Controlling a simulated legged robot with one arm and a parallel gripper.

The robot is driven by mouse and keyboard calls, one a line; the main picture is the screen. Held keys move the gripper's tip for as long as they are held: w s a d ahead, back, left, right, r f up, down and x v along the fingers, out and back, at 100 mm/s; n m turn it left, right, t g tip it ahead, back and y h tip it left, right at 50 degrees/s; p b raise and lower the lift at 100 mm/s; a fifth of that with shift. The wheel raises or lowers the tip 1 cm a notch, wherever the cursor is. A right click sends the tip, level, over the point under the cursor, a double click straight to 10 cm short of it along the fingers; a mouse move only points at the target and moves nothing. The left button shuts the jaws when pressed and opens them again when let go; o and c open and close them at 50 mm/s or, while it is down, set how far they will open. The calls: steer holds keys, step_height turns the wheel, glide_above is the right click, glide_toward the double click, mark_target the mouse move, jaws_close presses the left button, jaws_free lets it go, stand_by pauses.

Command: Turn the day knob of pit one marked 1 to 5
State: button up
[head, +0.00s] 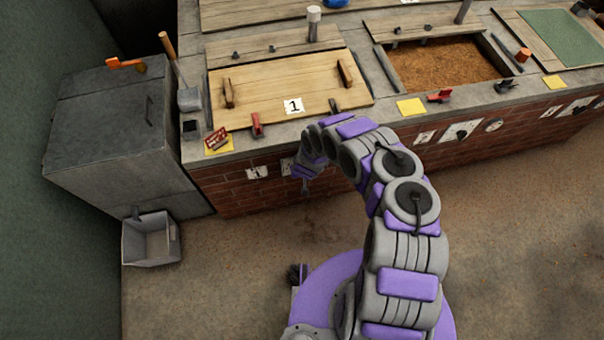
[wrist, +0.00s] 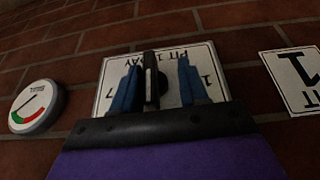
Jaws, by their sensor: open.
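The day knob (wrist: 152,80) of pit one is a dark bar with a pale line, on a white plate (wrist: 200,52) lettered "PIT 1 DAY", upside down in the wrist view. In the head view, only the plate's left edge (head: 286,166) shows beside my arm. My gripper (wrist: 158,72) is open, with one blue finger on each side of the knob; I cannot tell whether they touch it. In the head view, my gripper (head: 305,188) is at the brick front below the pit-one lid (head: 275,85). The plate's lower numbers are mostly hidden.
A round gauge (wrist: 36,106) and a plate marked 1 (wrist: 300,80) flank the knob plate on the brick wall. A red clamp (head: 257,126) sits on the ledge above. A grey bin (head: 150,240) stands on the floor at left. The floor at right is clear.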

steer(key=shift+w+d+f+b, duration=0.15)
steer(key=shift+w+d, duration=0.05)
steer(key=shift+d, duration=0.25)
steer(key=shift+w+d+f+b, duration=0.1)
steer(key=shift+w+d+b, duration=0.1)
steer(key=shift+d, duration=0.2)
steer(key=shift+a, duration=0.5)
steer(key=shift+c, duration=1.1)
steer(key=shift+a, duration=0.1)
steer(key=shift+c, duration=0.8)
steer(key=shift+d, duration=0.25)
steer(key=shift+c, duration=1.4)
